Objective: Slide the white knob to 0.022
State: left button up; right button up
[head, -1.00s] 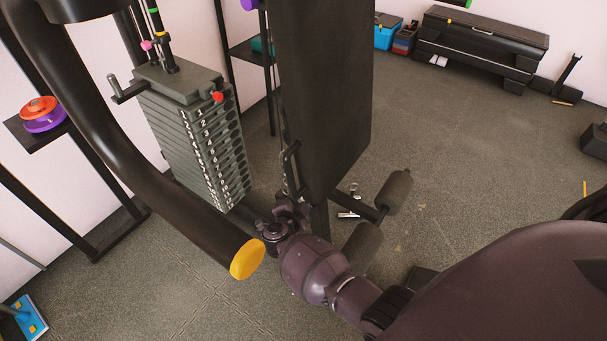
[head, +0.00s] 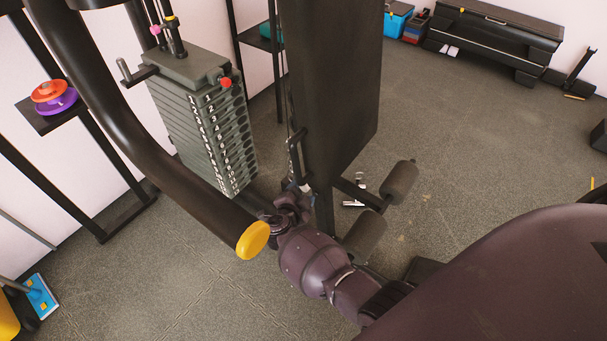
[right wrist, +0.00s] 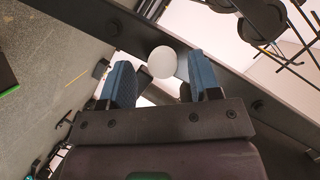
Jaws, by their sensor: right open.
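The white knob (right wrist: 162,62) is a round, pale ball in the right wrist view, in front of a dark metal beam (right wrist: 105,30). My right gripper (right wrist: 159,72) is open, with one blue-padded finger to each side of the knob in the picture. Gaps show between the knob and both fingers, and I cannot tell the depth between them. In the head view my right gripper (head: 294,198) is at the foot of the machine's tall dark panel (head: 330,90), its fingers mostly hidden. The knob is not clearly seen there. My left gripper is not in view.
A numbered weight stack (head: 205,120) stands left of the panel. A thick dark bar with a yellow end cap (head: 253,240) reaches close to my right wrist. Foam rollers (head: 399,180) stick out to the right. The floor beyond is mostly open.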

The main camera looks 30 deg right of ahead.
pick_arm(q)
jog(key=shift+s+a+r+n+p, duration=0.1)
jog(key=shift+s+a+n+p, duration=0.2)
jog(key=shift+p, duration=0.35)
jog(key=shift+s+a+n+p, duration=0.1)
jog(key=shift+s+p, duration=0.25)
jog(key=shift+p, duration=0.25)
pick_arm(e)
jog(key=v, duration=0.9)
jog(key=shift+s+a, duration=0.2)
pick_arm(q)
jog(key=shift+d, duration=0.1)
